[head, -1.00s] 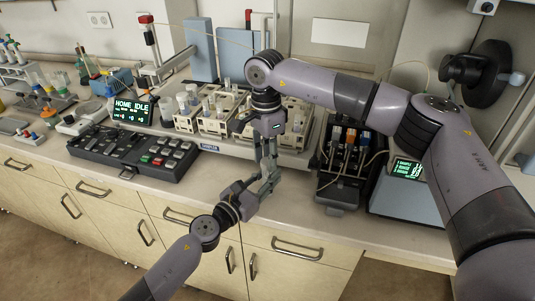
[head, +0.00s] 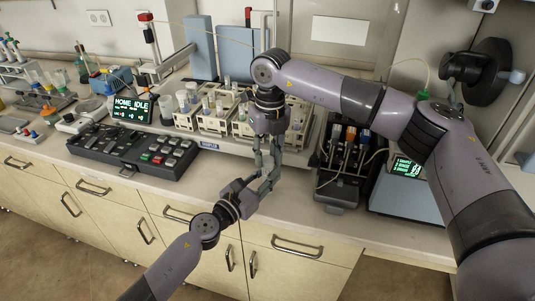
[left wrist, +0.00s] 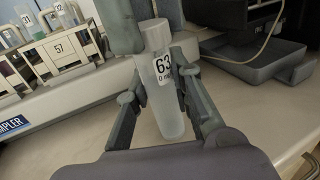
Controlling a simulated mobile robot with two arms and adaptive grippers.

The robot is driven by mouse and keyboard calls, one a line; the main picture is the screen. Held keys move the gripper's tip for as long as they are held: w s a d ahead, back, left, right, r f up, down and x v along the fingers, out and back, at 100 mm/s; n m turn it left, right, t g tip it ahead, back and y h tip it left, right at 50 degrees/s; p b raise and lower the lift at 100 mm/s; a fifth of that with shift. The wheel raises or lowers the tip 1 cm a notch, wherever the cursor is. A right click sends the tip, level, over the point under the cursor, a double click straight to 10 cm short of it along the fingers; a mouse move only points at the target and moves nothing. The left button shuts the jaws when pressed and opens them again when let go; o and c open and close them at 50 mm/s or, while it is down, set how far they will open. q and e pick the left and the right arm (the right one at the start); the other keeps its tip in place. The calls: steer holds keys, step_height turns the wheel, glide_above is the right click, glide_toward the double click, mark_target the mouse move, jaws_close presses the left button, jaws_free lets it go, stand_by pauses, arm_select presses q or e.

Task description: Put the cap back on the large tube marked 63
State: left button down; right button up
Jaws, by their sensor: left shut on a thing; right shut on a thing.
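The large tube marked 63 (left wrist: 165,105) is a clear, whitish tube with a printed label, standing close to upright in the left wrist view. My left gripper (left wrist: 164,98) is shut on its body, one finger on each side; it also shows in the head view (head: 262,184). A pale cap (left wrist: 155,35) is at the tube's top, between the fingers of my right gripper (left wrist: 148,22), which is shut on it from above. The right gripper also shows in the head view (head: 267,158). I cannot tell whether the cap is seated on the tube or only touching it.
The sampler (head: 208,145) with racks of tubes stands just behind the grippers. A rack marked 57 (left wrist: 58,48) is at upper left in the left wrist view. A pump unit (head: 345,165) with tubing is to the right. The counter's front strip is clear.

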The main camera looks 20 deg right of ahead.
steer(key=m, duration=0.5)
steer(key=o, duration=0.7)
steer(key=shift+r, duration=2.25)
steer(key=shift+c, duration=0.4)
